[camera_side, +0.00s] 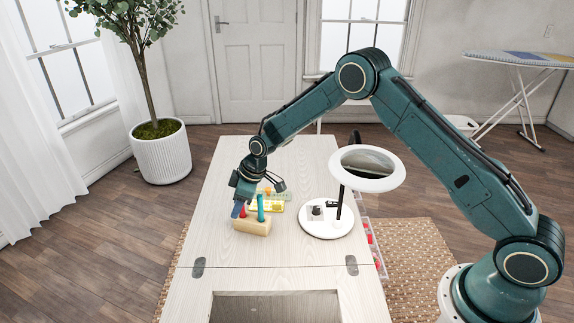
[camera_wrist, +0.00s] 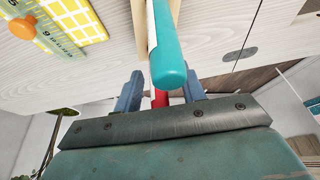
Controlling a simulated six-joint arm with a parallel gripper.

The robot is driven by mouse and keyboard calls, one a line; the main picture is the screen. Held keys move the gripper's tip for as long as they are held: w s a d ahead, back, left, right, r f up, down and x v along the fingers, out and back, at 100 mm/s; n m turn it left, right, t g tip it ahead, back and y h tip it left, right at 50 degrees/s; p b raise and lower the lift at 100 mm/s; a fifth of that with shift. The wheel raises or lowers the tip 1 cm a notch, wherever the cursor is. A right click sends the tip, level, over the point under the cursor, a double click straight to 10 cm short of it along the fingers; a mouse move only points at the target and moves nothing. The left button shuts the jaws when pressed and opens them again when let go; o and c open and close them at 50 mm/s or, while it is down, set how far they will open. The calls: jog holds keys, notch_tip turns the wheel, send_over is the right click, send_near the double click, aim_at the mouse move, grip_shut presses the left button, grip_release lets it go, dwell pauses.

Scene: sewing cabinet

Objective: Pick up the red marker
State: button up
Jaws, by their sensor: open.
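A pale wooden block (camera_side: 252,228) stands on the cabinet top and holds upright markers. The red marker (camera_side: 243,212) is at its left part, mostly hidden by my gripper in the side view. A teal marker (camera_side: 261,208) stands to its right. In the wrist view, the teal marker (camera_wrist: 170,55) is large and covers much of the red marker (camera_wrist: 160,99). My gripper (camera_wrist: 161,92) is open, with one blue-grey finger on each side of the red marker. It also shows at the block in the side view (camera_side: 238,209). I cannot tell whether either finger touches the marker.
A ring-shaped magnifier lamp (camera_side: 393,172) stands on a round white base (camera_side: 318,231) to the right. The cabinet top (camera_side: 300,165) is clear toward the back.

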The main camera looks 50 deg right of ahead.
grip_shut()
jog(key=shift+r, duration=0.2)
dwell(0.3)
notch_tip(320, 180, up, 20)
jog(key=shift+f, duration=0.15)
dwell(0.5)
jog(key=shift+d+f, duration=0.1)
dwell(0.4)
